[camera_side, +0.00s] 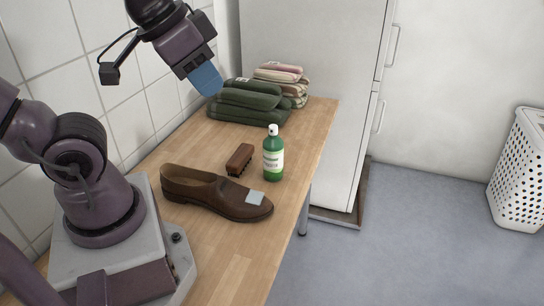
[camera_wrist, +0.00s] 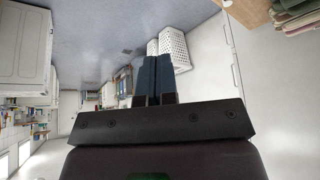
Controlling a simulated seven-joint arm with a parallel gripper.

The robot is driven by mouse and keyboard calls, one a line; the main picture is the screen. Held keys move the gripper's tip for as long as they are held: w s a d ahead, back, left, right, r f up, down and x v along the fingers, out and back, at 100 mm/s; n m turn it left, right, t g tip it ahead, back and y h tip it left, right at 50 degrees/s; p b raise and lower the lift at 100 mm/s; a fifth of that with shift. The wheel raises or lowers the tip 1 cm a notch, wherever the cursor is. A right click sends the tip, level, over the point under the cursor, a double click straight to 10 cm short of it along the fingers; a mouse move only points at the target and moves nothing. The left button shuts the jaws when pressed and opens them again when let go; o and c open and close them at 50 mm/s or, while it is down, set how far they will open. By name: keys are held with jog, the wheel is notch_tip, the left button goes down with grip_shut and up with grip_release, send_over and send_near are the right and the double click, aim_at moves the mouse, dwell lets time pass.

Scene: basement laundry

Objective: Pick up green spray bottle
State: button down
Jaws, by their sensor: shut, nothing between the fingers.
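The green spray bottle (camera_side: 273,156) has a white cap and a pale label. It stands upright on the wooden table near its right edge in the side view. My gripper (camera_side: 209,82) has blue fingers and is raised above the table, up and to the left of the bottle, well apart from it. The fingers (camera_wrist: 154,78) are shut together with nothing between them in the wrist view. The bottle is not recognisable in the wrist view.
A brown shoe (camera_side: 205,192) with a pale square on it and a brown brush (camera_side: 240,159) lie left of the bottle. Folded green cloths (camera_side: 245,104) and pinkish cloths (camera_side: 279,75) are stacked behind. A white cabinet (camera_side: 310,60) stands behind the table (camera_side: 235,262), whose front is clear.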

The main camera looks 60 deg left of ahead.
jog(key=c, duration=1.8)
grip_release()
jog(key=o, duration=1.5)
jog(key=shift+o, duration=0.2)
jog(key=m+g+y, duration=0.6)
jog(key=m+y, duration=1)
jog(key=m, duration=0.1)
send_near(277, 158)
jog(key=s+f, duration=0.1)
jog(key=s, duration=0.1)
jog(key=s+f, duration=0.1)
jog(key=s, duration=0.1)
jog(key=s+f, duration=0.1)
jog(key=s, duration=0.1)
jog(key=shift+d, duration=0.1)
jog(key=w+m+t+y, duration=0.1)
jog(key=w, duration=0.1)
jog(key=w+r+m+t+y, duration=0.1)
jog(key=w, duration=0.1)
jog(key=shift+w+r, duration=0.15)
jog(key=shift+r, duration=0.1)
jog(key=a, duration=0.6)
jog(key=shift+w+a, duration=0.5)
jog(key=shift+a, duration=0.8)
jog(key=shift+w+a, duration=0.2)
jog(key=shift+a, duration=0.8)
jog(key=shift+w+a, duration=0.2)
jog(key=shift+a, duration=0.8)
